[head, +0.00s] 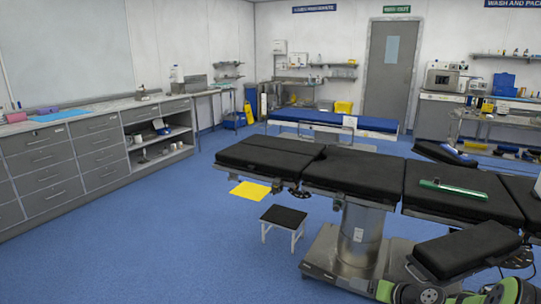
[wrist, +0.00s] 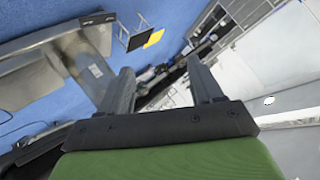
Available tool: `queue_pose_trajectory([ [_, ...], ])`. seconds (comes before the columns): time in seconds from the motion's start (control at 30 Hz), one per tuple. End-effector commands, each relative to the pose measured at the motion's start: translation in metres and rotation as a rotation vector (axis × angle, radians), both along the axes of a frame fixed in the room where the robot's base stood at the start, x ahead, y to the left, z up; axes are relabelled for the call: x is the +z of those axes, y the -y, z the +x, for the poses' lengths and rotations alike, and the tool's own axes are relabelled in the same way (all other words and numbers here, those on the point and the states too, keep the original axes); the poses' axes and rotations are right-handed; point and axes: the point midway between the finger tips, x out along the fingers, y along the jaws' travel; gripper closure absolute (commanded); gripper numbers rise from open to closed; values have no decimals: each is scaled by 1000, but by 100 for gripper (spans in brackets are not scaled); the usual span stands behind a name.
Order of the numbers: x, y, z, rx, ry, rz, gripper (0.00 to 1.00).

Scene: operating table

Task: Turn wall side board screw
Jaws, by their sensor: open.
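The black padded operating table (head: 347,172) stands right of centre in the head view, on a steel column. Small dark fittings (head: 303,193) show along its near side rail; I cannot tell which is the side board screw. My gripper (wrist: 160,75) is open, with two grey fingers apart and nothing between them. In the wrist view it is tilted and points past the table's steel base (wrist: 40,72) toward the floor and cabinets. The gripper itself is not visible in the head view, where only my green arm links (head: 420,291) show at the bottom right.
A small black-topped stool (head: 284,216) and a yellow floor patch (head: 250,190) lie beside the table. A green object (head: 453,189) rests on the table. Grey drawer cabinets (head: 60,165) line the left wall.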

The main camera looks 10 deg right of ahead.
Motion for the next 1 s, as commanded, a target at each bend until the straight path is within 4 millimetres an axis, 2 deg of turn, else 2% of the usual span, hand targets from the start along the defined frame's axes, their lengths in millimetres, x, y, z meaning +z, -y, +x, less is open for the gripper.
queue_pose_trajectory([
  [0.03, 21, -34, 2, 81, -63, -64, 35],
  [0.1, 43, -74, -6, 162, -153, -141, 35],
  [0.17, 62, -106, -18, 214, -223, -208, 35],
  [0.2, 75, -126, -29, 242, -262, -254, 35],
  [0.27, 94, -153, -48, 270, -316, -319, 35],
  [0.4, 133, -203, -107, 287, -402, -447, 35],
  [0.5, 153, -225, -152, 274, -429, -504, 35],
  [0.6, 164, -237, -192, 254, -441, -530, 35],
  [0.8, 169, -247, -255, 223, -440, -533, 35],
  [0.93, 170, -247, -287, 210, -436, -513, 35],
  [1.0, 191, -246, -284, 208, -442, -514, 35],
])
